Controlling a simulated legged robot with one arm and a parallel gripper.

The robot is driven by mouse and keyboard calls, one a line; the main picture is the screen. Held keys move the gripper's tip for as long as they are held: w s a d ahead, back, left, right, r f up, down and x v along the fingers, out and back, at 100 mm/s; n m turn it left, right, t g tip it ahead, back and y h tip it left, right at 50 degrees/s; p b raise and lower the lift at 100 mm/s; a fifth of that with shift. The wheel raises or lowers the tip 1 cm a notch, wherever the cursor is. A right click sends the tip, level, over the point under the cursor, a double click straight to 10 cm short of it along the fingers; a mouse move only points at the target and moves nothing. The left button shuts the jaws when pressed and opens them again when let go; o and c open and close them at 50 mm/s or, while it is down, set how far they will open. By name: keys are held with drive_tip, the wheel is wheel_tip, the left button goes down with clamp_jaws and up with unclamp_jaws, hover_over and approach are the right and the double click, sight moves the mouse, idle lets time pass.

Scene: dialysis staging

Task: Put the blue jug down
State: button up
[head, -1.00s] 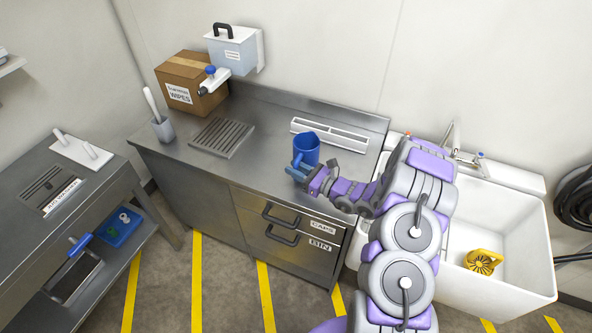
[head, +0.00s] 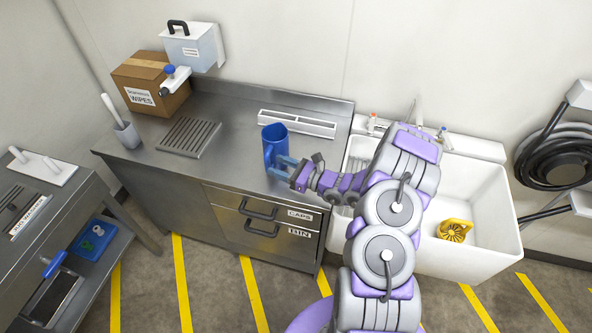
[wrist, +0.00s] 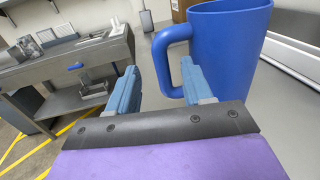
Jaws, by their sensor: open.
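The blue jug (head: 275,141) stands upright on the steel counter (head: 225,150), near its right end. Its handle points toward my gripper. My gripper (head: 278,168) is at the jug's near side, low by the handle. In the wrist view the two blue-grey fingers (wrist: 158,88) are spread apart. The jug (wrist: 228,50) rises just beyond the right finger, and its handle (wrist: 163,62) lies ahead between the fingertips. I cannot tell whether a finger touches the handle.
A white slotted rack (head: 297,123) sits behind the jug. A drain grate (head: 188,137), a grey cup (head: 127,134) and a wipes box (head: 150,85) are to the left. The white sink (head: 480,205) with a yellow item (head: 454,230) is at right. Counter left of the jug is clear.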

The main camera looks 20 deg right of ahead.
drive_tip(key=p+v, duration=0.1)
drive_tip(key=v, duration=0.6)
drive_tip(key=s+a+r+n+g+y, duration=0.45)
drive_tip(key=a+r+n+g, duration=0.4)
drive_tip(key=a+r, duration=0.35)
drive_tip(key=s+a+r+n+g+h, duration=0.2)
drive_tip(key=s+a+r+n+g, duration=0.5)
drive_tip(key=s, duration=0.3)
drive_tip(key=s+r+n+g+h, duration=0.2)
drive_tip(key=s+n+h, duration=0.6)
drive_tip(key=s, duration=0.7)
drive_tip(key=s+d+r+n+t+h, duration=0.2)
drive_tip(key=s+d+n+h, duration=0.1)
drive_tip(key=s+d+h, duration=0.4)
drive_tip(key=d, duration=0.3)
drive_tip(key=shift+s+d+n+t, duration=0.3)
drive_tip(key=shift+s+n+t, duration=0.05)
drive_tip(key=shift+s, duration=0.05)
